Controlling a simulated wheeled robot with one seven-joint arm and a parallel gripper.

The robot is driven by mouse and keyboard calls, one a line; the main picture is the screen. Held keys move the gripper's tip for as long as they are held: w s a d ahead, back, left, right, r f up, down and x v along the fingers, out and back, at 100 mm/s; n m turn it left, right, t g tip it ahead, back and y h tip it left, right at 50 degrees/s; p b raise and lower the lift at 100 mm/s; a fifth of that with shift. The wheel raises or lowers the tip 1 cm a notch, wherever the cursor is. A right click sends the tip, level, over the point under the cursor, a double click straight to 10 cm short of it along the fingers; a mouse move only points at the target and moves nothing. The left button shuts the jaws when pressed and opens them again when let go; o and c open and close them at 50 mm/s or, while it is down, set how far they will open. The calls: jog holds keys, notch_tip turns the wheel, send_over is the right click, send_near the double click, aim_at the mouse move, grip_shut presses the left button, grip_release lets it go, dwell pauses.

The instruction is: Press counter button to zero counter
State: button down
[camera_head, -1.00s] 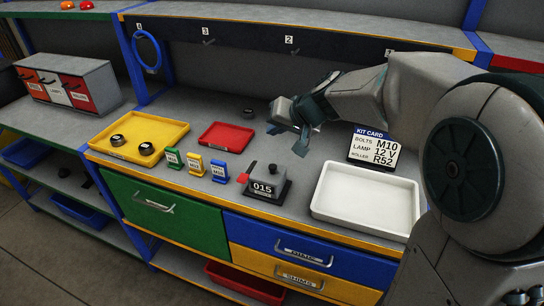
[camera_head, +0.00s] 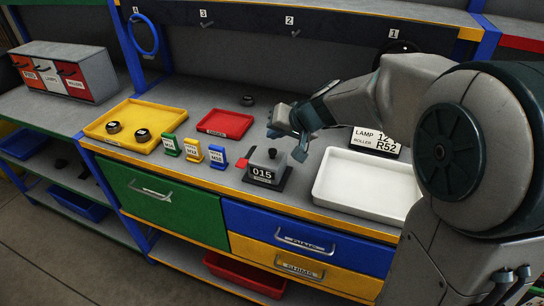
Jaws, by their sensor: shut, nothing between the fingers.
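The counter (camera_head: 264,172) is a small grey box on a dark base near the bench's front edge. Its display reads 015. A dark round button (camera_head: 272,153) stands on its top, and a red lever or tab (camera_head: 242,163) sticks out at its left. My gripper (camera_head: 300,155) is shut and empty. Its fingers point down just behind and to the right of the counter's top, seemingly above the bench. I cannot tell from this angle whether the fingers touch the counter.
A white tray (camera_head: 318,197) lies right of the counter. Green, yellow and blue labelled blocks (camera_head: 217,158) stand left of it. My arm partly covers the kit card (camera_head: 375,140).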

aim_at(270, 150)
jog(key=shift+f+b, duration=0.95)
jog(key=shift+f, duration=0.2)
jog(key=shift+f, duration=0.15)
dwell(1.1)
jog(key=shift+f+b, duration=0.3)
jog(key=shift+b, duration=0.4)
jog(key=shift+f+b, duration=0.8)
jog(key=shift+b, duration=0.2)
dwell(0.7)
jog(key=shift+r, duration=0.1)
jog(key=shift+r+p, duration=0.8)
jog(key=shift+r, duration=0.35)
jog(key=shift+r, duration=0.15)
notch_tip(270, 150, up, 5)
jog(key=p, duration=0.3)
